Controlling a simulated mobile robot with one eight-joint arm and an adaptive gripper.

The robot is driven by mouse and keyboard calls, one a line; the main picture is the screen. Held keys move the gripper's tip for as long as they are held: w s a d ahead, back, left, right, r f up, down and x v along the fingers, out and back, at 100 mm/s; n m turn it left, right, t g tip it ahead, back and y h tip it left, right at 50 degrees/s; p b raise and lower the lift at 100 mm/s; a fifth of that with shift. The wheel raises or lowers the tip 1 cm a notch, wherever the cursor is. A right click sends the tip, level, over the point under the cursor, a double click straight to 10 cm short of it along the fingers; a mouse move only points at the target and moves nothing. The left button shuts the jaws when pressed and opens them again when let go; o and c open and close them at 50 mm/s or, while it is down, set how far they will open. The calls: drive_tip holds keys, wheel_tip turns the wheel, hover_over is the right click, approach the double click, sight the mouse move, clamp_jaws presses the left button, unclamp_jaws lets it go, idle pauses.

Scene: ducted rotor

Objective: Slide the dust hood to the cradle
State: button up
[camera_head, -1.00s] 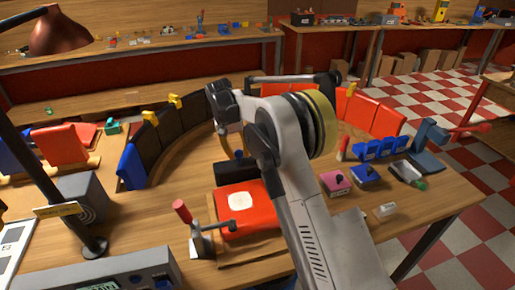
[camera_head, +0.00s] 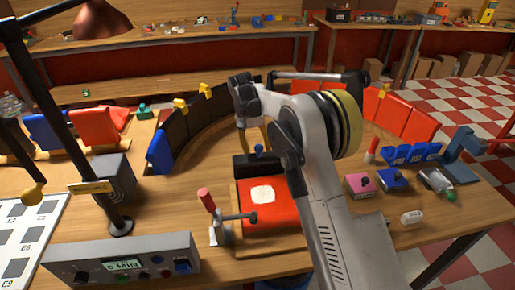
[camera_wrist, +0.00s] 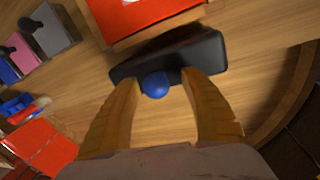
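A black block-like piece with rounded edges (camera_head: 243,170), which I take for the dust hood, lies on the curved wooden bench behind a red padded block. It also shows in the wrist view (camera_wrist: 207,52). A round blue knob (camera_wrist: 155,85) stands on its near side. My gripper (camera_wrist: 163,78) is open, with an orange finger on each side of the knob and small gaps visible. In the head view, my arm partly hides the gripper and the right end of the piece. I cannot tell for sure which thing is the cradle.
Pink (camera_head: 359,184) and blue (camera_head: 393,178) boxes stand to the right. Dark and red panels curve around the back.

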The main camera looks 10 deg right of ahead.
sight(251, 156)
drive_tip(key=shift+r, duration=0.1)
wheel_tip(251, 156, up, 12)
drive_tip(key=a, duration=0.2)
drive_tip(key=shift+w+a+f, duration=0.15)
drive_tip(key=shift+w+f, duration=0.05)
drive_tip(key=s+d+r+t+y, duration=0.1)
drive_tip(key=s+d+r, duration=0.2)
drive_tip(key=s, duration=0.3)
drive_tip(key=s+d+r+n+t+b, duration=0.1)
drive_tip(key=s+d+r+t, duration=0.1)
drive_tip(key=s+r, duration=0.3)
drive_tip(key=s+d+r+t+y, duration=0.1)
drive_tip(key=s+d+r, duration=0.15)
drive_tip(key=s, duration=0.55)
drive_tip(key=s+d+f+t, duration=0.1)
drive_tip(key=s+f, duration=0.2)
drive_tip(key=s, duration=0.3)
drive_tip(key=s+d+f+t, duration=0.1)
drive_tip(key=s+f, duration=0.2)
drive_tip(key=s, duration=0.4)
drive_tip(key=s+d+f+t+b, duration=0.1)
drive_tip(key=s+f, duration=0.3)
drive_tip(key=s, duration=0.2)
drive_tip(key=shift+s+d+n+t, duration=0.2)
drive_tip(key=shift+d+n+t, duration=0.1)
drive_tip(key=shift+d+n, duration=0.1)
